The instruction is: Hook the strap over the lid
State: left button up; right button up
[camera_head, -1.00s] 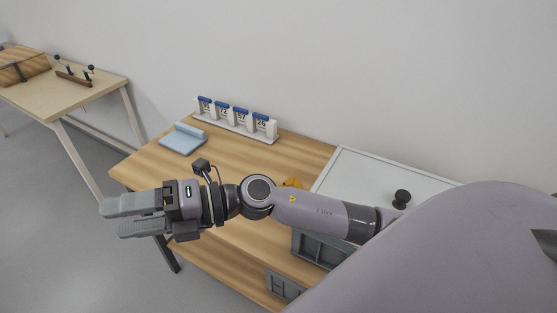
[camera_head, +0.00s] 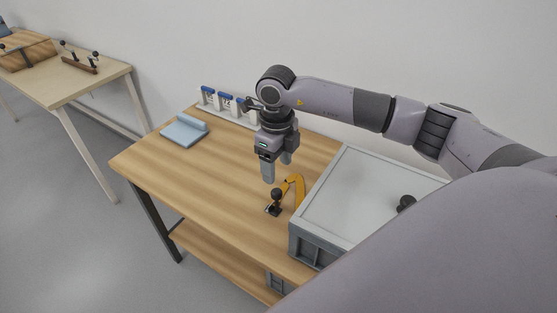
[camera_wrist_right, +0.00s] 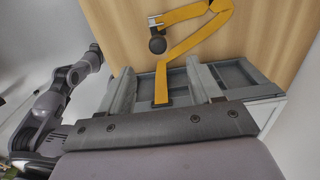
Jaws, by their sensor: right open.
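The yellow strap (camera_head: 299,187) stands bent up from the wooden table beside the crate. A black ball knob (camera_head: 276,194) with a metal end piece is at its free end, also seen in the right wrist view (camera_wrist_right: 157,44). The white lid (camera_head: 365,190) lies on the grey crate (camera_head: 306,249) and carries a black knob (camera_head: 406,202). My right gripper (camera_head: 277,172) points down, open and empty, above and just behind the strap's knob end. In the right wrist view the strap (camera_wrist_right: 160,80) runs between the two fingers, apart from them. My left gripper is not visible.
A row of blue-topped numbered holders (camera_head: 226,104) stands at the table's back, partly hidden by my right arm. A light-blue folded item (camera_head: 184,131) lies at the left. The table's (camera_head: 190,170) middle is clear. A second table (camera_head: 85,85) stands far left.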

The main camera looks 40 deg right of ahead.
aim_at(277, 191)
notch_tip(277, 191, down, 9)
jog(key=b, duration=0.5)
jog(key=shift+a+r+b, duration=0.1)
jog(key=shift+a+b, duration=0.05)
jog(key=shift+b, duration=0.2)
jog(key=shift+r, duration=0.1)
grip_shut()
jog(key=shift+r+p, duration=1.1)
jog(key=shift+r, duration=0.45)
